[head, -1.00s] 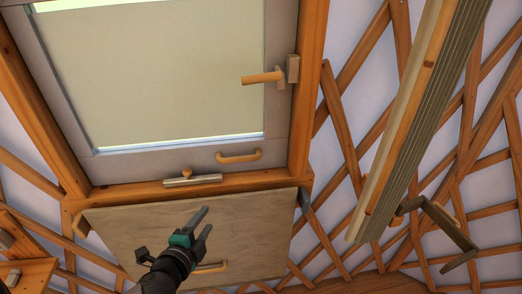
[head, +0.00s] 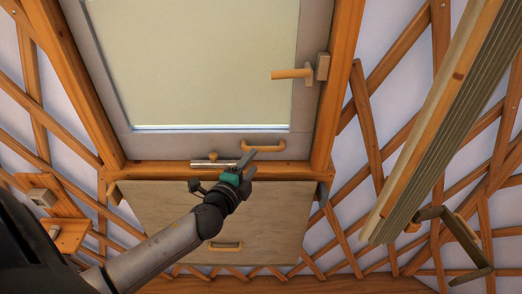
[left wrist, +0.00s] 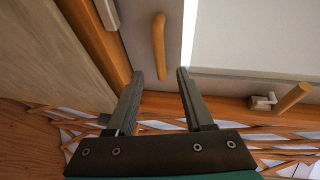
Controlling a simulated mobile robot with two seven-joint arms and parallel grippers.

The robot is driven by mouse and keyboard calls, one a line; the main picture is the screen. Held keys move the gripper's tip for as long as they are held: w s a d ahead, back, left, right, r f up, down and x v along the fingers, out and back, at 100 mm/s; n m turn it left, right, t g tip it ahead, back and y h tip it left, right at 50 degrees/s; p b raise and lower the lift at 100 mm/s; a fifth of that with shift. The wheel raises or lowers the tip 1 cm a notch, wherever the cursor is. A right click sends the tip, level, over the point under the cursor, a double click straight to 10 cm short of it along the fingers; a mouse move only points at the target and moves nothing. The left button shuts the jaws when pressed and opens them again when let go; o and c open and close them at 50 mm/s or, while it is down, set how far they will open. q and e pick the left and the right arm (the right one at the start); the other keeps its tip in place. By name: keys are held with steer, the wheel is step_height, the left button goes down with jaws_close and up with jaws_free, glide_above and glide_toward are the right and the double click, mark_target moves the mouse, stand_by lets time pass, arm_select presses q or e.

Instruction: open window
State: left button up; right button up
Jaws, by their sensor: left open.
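The window (head: 215,60) has a grey frame and a pale pane, and it sits shut in its wooden surround in the head view. A wooden lever handle (head: 292,73) on its right side points left. A wooden pull handle (head: 263,148) is on its bottom rail. My left gripper (head: 252,161) is open and empty just below this pull handle. In the left wrist view, the pull handle (left wrist: 159,45) shows just beyond and between the open fingertips (left wrist: 160,73), apart from them. The lever handle (left wrist: 292,98) is at the right there. My right gripper is not in view.
A metal bolt (head: 212,163) lies on the sill beside my gripper. A wooden board (head: 165,215) with its own handle (head: 226,247) is below the window. A thick upright panel edge (head: 440,120) with a lever (head: 455,238) stands at the right. Lattice wall surrounds these.

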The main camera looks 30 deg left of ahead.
mark_target(262, 150)
arm_select(q)
steer(key=shift+x, duration=3.55)
steer(key=shift+f, duration=0.1)
jaws_close()
